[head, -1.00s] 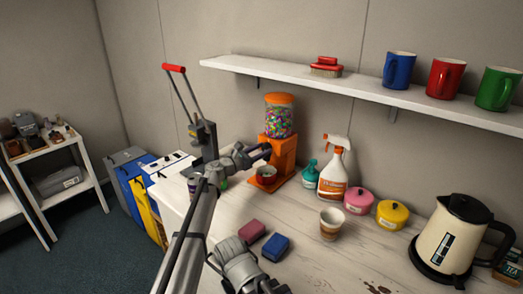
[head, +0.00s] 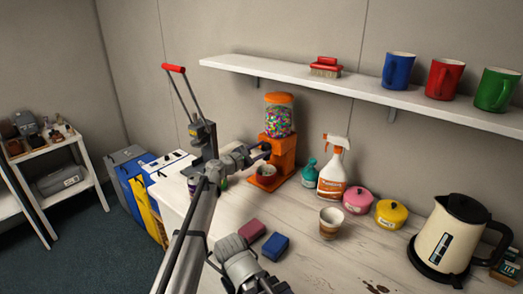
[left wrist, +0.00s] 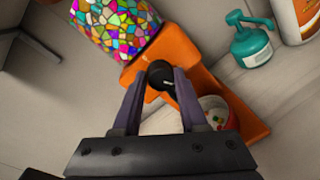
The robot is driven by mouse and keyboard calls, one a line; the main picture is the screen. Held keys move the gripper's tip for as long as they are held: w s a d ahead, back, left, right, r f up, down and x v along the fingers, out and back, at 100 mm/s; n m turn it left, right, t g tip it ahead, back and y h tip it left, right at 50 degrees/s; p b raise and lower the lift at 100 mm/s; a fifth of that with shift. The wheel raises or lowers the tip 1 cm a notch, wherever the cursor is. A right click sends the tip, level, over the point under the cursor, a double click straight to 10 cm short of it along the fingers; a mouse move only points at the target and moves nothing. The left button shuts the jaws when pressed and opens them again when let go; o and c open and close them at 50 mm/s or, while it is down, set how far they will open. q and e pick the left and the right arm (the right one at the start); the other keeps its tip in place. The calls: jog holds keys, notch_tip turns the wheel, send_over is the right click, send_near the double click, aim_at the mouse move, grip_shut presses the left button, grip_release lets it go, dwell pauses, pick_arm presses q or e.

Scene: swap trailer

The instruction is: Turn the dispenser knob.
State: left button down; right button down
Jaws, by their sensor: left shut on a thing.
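The orange candy dispenser (head: 285,148) stands on the table against the wall, with a clear globe of coloured candies (head: 279,120) under an orange lid. Its black knob (left wrist: 160,74) is on the front face, between my left gripper's fingers in the left wrist view. My left gripper (head: 265,150) is shut on the knob; its two fingers (left wrist: 158,82) lie on either side of it. A red bowl (head: 266,173) sits on the dispenser's base below the knob. In the left wrist view, a few coloured pieces show in the bowl (left wrist: 214,112).
A teal pump bottle (head: 309,172) and a spray bottle (head: 333,168) stand right of the dispenser. A lever press (head: 205,140) stands left. A paper cup (head: 331,223), two sponges (head: 275,246) and a kettle (head: 452,240) are on the table. A shelf (head: 300,78) hangs above.

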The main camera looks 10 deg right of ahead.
pick_arm(q)
jog(key=shift+c, duration=2.2)
grip_release()
jog(key=shift+a, duration=0.1)
jog(key=v, duration=0.7)
jog(key=shift+s+a, duration=0.25)
